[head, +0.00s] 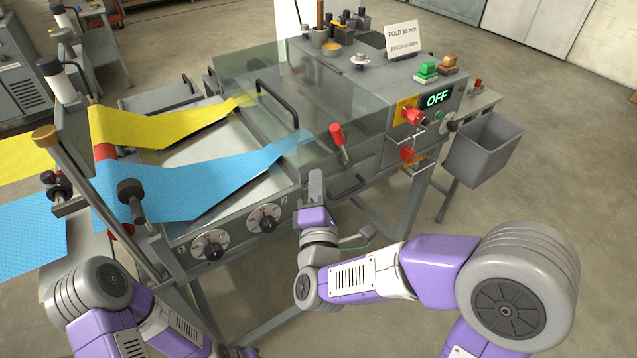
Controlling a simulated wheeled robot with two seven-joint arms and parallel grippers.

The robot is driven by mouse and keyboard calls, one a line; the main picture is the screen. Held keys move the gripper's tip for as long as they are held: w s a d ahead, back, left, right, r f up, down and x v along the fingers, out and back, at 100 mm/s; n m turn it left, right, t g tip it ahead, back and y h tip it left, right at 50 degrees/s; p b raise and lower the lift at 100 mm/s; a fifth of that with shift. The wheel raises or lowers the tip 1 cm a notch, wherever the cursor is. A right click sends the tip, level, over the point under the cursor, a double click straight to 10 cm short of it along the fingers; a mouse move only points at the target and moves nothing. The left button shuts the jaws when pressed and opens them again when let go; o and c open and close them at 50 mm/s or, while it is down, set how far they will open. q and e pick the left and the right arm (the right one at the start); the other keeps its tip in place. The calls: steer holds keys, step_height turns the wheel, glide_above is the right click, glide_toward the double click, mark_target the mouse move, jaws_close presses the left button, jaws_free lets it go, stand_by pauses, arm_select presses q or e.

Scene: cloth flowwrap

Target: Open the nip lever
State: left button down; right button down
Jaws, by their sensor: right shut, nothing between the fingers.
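A lever with a red grip (338,134) stands on the front of the machine, by the near edge of the clear cover; it leans slightly and is probably the nip lever. My right gripper (316,182) is shut and empty. It points away from me, just below and left of the red grip, and appears apart from it. My left arm comes in at the bottom left; its gripper is not visible.
Yellow (165,124) and blue (185,186) cloth webs run under the clear cover (305,95). A display (438,98) reads OFF, beside a red switch (412,116). Two dials (263,218) are on the front. A grey bin (483,152) hangs at right.

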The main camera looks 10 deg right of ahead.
mark_target(341, 146)
steer(key=w+d, duration=0.1)
steer(key=w, duration=0.1)
steer(key=w+d+r+b, duration=0.1)
steer(key=w+d, duration=0.1)
steer(key=w, duration=0.1)
steer(key=w+d+r, duration=0.1)
steer(key=w, duration=0.2)
steer(key=shift+d+r+b, duration=0.15)
steer(key=shift+d+b, duration=0.15)
steer(key=shift+w, duration=0.1)
